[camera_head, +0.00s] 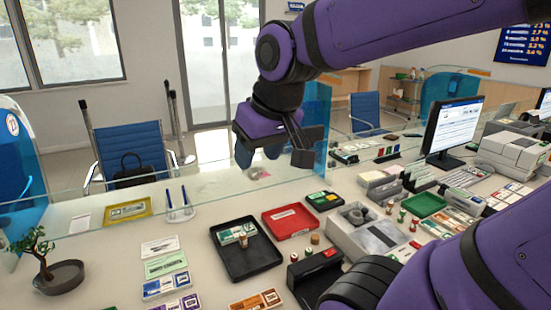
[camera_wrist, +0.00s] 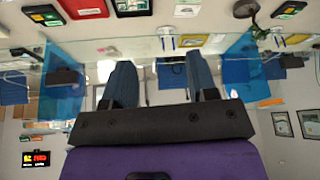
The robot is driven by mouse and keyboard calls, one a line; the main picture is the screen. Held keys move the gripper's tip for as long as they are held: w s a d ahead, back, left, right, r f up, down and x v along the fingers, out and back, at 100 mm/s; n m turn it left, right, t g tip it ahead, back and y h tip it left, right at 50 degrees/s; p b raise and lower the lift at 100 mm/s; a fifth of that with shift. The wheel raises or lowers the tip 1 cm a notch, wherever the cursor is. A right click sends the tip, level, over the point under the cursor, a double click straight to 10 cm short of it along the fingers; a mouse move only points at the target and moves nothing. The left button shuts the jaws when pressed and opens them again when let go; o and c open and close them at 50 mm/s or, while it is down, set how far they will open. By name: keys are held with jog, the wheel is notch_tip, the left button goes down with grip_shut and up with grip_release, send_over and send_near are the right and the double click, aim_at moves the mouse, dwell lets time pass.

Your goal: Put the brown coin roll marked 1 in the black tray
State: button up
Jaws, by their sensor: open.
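The black tray (camera_head: 262,262) lies on the counter, left of the red tray. A banknote bundle (camera_head: 228,238) and a small upright brownish roll (camera_head: 243,241) are in it. Another small brown roll (camera_head: 315,239) stands on the counter right of the tray, with a similar short one (camera_head: 294,257) nearby. I cannot read a 1 on any of them. My gripper (camera_head: 260,158) is raised above the counter's far side, behind the trays. Its two fingers also show in the wrist view (camera_wrist: 161,80), wide apart with nothing between them.
A red tray (camera_head: 290,222) and a grey coin machine (camera_head: 365,235) stand right of the black tray. Several coloured rolls (camera_head: 402,214) are farther right. A glass screen (camera_head: 100,210) runs along the counter's far side. A potted bonsai (camera_head: 58,275) stands at the left.

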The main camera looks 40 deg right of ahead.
jog(key=shift+n, duration=0.3)
jog(key=s, duration=0.5)
jog(key=shift+s+a+r, duration=0.1)
jog(key=shift+a+r, duration=0.15)
jog(key=shift+a, duration=0.05)
